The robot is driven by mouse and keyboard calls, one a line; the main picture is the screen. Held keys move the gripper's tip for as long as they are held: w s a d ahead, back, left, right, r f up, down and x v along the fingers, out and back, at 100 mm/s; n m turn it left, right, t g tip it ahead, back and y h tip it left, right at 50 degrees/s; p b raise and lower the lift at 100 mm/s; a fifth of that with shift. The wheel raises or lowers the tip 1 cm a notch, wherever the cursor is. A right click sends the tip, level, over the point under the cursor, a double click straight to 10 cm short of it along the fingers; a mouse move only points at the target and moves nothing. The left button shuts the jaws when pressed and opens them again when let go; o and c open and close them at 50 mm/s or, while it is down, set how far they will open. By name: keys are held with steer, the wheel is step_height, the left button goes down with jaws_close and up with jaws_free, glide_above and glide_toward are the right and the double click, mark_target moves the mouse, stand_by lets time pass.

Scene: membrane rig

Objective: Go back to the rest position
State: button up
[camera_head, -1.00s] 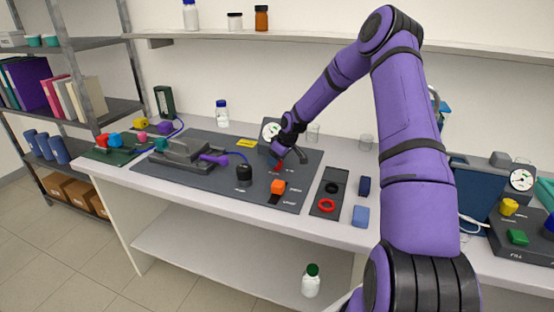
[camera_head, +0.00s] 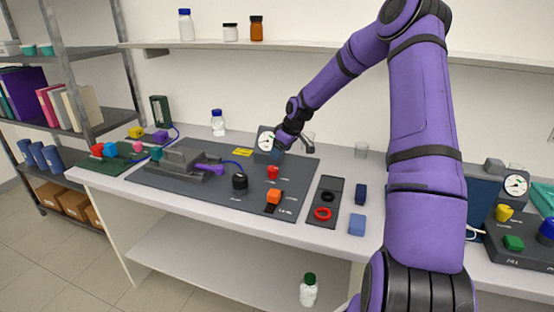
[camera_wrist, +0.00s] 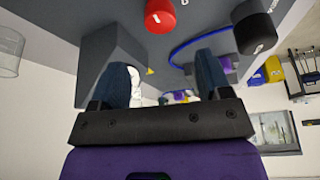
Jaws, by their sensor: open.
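My gripper (camera_head: 291,143) is raised above the back of the dark rig panel (camera_head: 225,200), in front of the gauge block. It also shows in the wrist view (camera_wrist: 168,85), with its two dark fingers spread wide apart and nothing between them. The red knob (camera_head: 272,172) stands on the panel below the gripper and apart from it; it shows at the top of the wrist view (camera_wrist: 159,15). The gauge (camera_head: 266,141) is partly behind the gripper.
A black knob (camera_head: 240,182), an orange switch (camera_head: 274,196) and a grey clamp with a purple handle (camera_head: 209,168) are on the panel. The wall shelf (camera_head: 330,54) runs behind my arm. A glass beaker (camera_head: 361,150) stands right.

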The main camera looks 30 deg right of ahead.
steer(key=shift+s+d+r, duration=0.1)
steer(key=shift+s+r, duration=0.15)
steer(key=shift+r, duration=0.4)
steer(key=s+a+r+m+h, duration=0.1)
steer(key=s+a+r+h, duration=0.1)
steer(key=s+a+r, duration=0.65)
steer(key=s+a+r+m+h, duration=0.1)
steer(key=s+a+r+h, duration=0.1)
steer(key=s+a+r, duration=0.65)
steer(key=s+a+r+m+y, duration=0.1)
steer(key=s+r, duration=0.3)
steer(key=s, duration=0.8)
steer(key=s+a+r+m+t+y, duration=0.1)
steer(key=s+r, duration=0.3)
steer(key=s, duration=0.8)
steer(key=shift+s+a+r+m, duration=0.2)
steer(key=shift+a+r+m, duration=0.15)
steer(key=shift+a+m, duration=0.3)
